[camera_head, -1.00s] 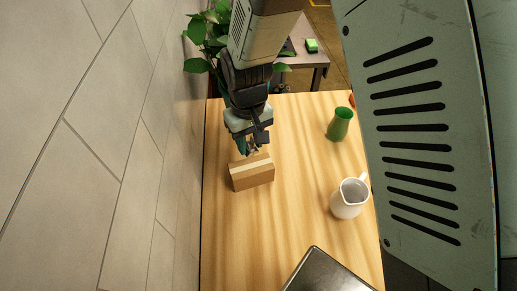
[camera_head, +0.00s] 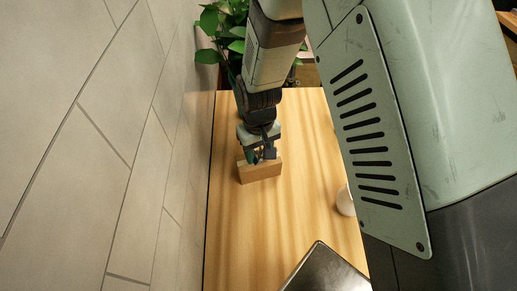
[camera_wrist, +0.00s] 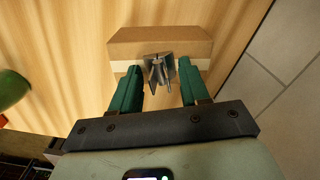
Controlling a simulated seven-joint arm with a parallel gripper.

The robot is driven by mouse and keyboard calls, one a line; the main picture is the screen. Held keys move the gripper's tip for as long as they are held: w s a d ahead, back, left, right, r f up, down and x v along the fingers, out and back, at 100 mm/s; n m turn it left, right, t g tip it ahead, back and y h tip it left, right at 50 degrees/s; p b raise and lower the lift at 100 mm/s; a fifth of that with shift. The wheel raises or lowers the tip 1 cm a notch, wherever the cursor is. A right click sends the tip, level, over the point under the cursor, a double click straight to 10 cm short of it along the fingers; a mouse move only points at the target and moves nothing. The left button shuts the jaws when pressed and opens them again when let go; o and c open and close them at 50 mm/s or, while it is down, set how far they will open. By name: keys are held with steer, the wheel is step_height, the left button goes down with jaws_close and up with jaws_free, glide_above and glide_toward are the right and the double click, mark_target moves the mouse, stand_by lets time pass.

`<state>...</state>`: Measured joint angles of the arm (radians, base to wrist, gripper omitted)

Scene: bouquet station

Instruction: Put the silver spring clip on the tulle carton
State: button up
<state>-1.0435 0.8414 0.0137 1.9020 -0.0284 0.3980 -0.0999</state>
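The tulle carton (camera_head: 260,174) is a brown box with a pale tape band, on the wooden table. It also shows in the wrist view (camera_wrist: 160,42). The silver spring clip (camera_wrist: 158,74) is at the carton's taped face in the wrist view, between my two green fingers. My gripper (camera_head: 262,156) is right at the carton, and its fingers (camera_wrist: 159,68) stand on either side of the clip. They look open, with narrow gaps beside the clip. The clip seems to rest on the carton, but its contact is partly hidden. In the head view the clip cannot be clearly made out.
A white pitcher (camera_head: 345,201) is partly hidden behind my body at the right. A green vase (camera_wrist: 12,88) shows at the wrist view's left edge. A dark flat object (camera_head: 325,272) is at the front. A tiled wall (camera_head: 95,140) runs along the left; the table's middle is clear.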

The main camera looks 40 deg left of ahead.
mark_target(258, 150)
steer(key=shift+o, duration=1.1)
step_height(258, 150, up, 12)
steer(key=shift+r, duration=0.2)
steer(key=w+d+r+m+t+y, duration=0.1)
steer(key=w+d+r+m, duration=0.25)
steer(key=d+r, duration=0.55)
steer(key=w+d+r+m+t, duration=0.1)
steer(key=w+d+r+m, duration=0.1)
steer(key=w+d+r, duration=0.5)
steer(key=s+d+r+m+t, duration=0.1)
steer(key=s+d+r+m, duration=0.1)
steer(key=s+d, duration=0.2)
steer(key=s+d+r+m+t, duration=0.1)
steer(key=s+d+r+m, duration=0.2)
steer(key=d, duration=0.8)
steer(key=s+d+r+m+t+h, duration=0.1)
steer(key=s+d+r+m, duration=0.1)
steer(key=s+d, duration=0.4)
steer(key=shift+d+r+m+t, duration=0.35)
steer(key=shift+d+r, duration=0.25)
steer(key=shift+d, duration=0.6)
